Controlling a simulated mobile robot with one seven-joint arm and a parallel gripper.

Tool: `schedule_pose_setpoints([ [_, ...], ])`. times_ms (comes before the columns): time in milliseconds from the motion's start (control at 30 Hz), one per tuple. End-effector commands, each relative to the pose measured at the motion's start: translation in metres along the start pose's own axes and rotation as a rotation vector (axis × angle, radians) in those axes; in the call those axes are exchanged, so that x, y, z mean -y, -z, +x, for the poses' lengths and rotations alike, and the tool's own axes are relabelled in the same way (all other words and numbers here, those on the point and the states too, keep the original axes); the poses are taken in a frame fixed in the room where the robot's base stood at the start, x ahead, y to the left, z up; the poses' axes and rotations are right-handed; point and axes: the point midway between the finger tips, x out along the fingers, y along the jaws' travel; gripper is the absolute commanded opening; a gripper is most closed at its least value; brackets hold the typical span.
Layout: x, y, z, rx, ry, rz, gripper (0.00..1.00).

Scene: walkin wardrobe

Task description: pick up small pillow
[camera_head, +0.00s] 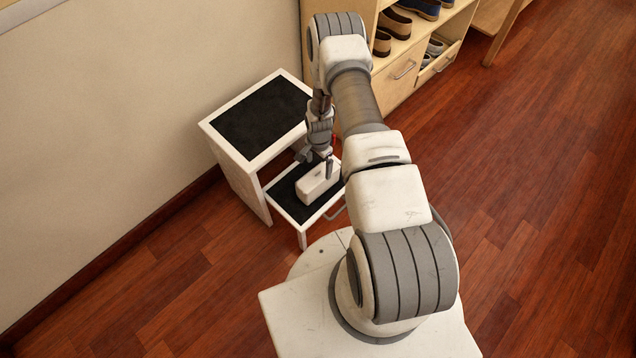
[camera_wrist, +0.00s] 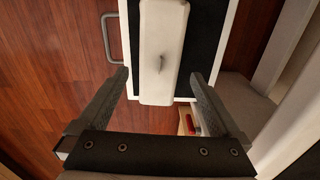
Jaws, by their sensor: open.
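A small white block-shaped object (camera_head: 318,183), which I take for the small pillow, lies on the black lower step of a white step stool. In the wrist view the white object (camera_wrist: 162,50) runs up from between the fingers to the top edge, with a small grey mark on its face. My gripper (camera_head: 318,160) is above the object in the head view. In the wrist view my gripper (camera_wrist: 158,82) is open, one finger to each side of the object's near end. I cannot tell whether either finger touches it.
The white step stool (camera_head: 207,128) has a black upper step (camera_head: 262,118) and stands by the wall. A grey handle (camera_wrist: 110,38) sticks out from its lower step's side. A wooden shoe cabinet (camera_head: 408,72) stands behind my arm. Red wooden floor lies open at right (camera_head: 540,190).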

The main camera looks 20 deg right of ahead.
Motion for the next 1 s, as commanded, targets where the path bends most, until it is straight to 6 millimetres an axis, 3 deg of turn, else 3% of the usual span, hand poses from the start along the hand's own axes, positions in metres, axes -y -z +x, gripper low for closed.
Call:
schedule_pose_setpoints([
  [233,0.000,-0.001,0.015,0.000,0.000,-0.002,1.00],
  [500,-0.001,-0.004,0.055,-0.001,0.001,0.000,1.00],
  [767,-0.001,-0.004,0.058,-0.001,0.001,-0.001,1.00],
  [1000,-0.001,-0.004,0.058,-0.001,0.001,0.000,0.60],
])
